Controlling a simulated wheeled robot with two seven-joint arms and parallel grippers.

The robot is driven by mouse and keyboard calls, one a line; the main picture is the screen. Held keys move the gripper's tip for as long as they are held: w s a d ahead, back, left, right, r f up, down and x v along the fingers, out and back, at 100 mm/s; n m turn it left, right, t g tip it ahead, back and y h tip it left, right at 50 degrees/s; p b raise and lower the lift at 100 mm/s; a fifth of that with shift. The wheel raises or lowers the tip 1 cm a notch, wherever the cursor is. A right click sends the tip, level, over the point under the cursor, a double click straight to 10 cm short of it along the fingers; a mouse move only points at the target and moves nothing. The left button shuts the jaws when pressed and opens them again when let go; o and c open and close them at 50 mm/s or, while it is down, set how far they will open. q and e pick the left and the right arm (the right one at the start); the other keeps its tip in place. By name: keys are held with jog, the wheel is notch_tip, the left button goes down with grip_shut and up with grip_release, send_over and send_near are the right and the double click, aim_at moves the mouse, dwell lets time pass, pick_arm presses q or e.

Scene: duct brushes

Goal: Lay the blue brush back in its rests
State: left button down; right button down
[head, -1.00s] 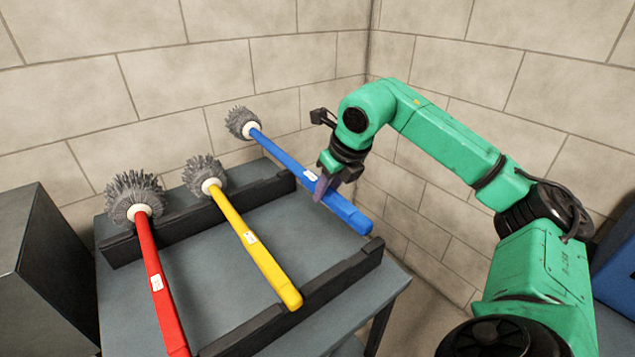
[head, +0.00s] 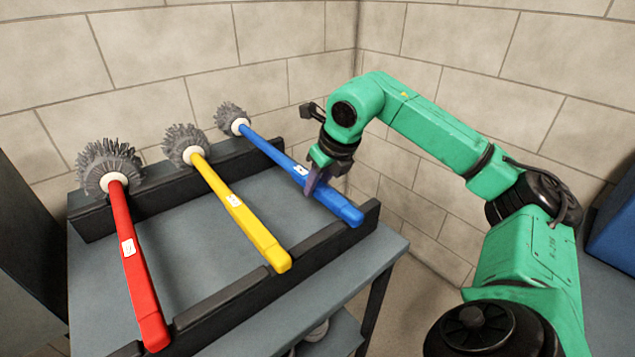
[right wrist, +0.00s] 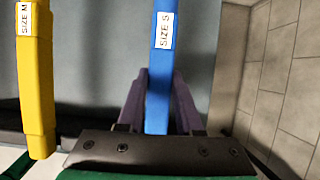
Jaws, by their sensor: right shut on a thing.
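The blue brush (head: 285,162) has a grey bristle head at the back and a label reading SIZE S. It lies across the back rail (head: 258,160) and the right end of the front rail (head: 318,247), roughly parallel to the yellow brush. Whether it bears on both rails or hovers slightly above them, I cannot tell. My right gripper (head: 315,184) is shut on its handle, toward the near end; the purple fingers flank the handle in the right wrist view (right wrist: 158,103). My left gripper is not in view.
The yellow brush (head: 238,213) and the red brush (head: 131,255) lie across the same rails to the left. The grey table (head: 185,255) has bare surface between the rails. Block walls (head: 280,45) close in behind and to the right.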

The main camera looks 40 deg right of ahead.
jog(key=shift+f, duration=0.1)
jog(key=c, duration=0.5)
grip_release()
jog(key=p+v, duration=0.3)
jog(key=v, duration=1.1)
jog(key=shift+r+p, duration=0.25)
jog(key=shift+p, duration=0.15)
jog(key=shift+r, duration=0.1)
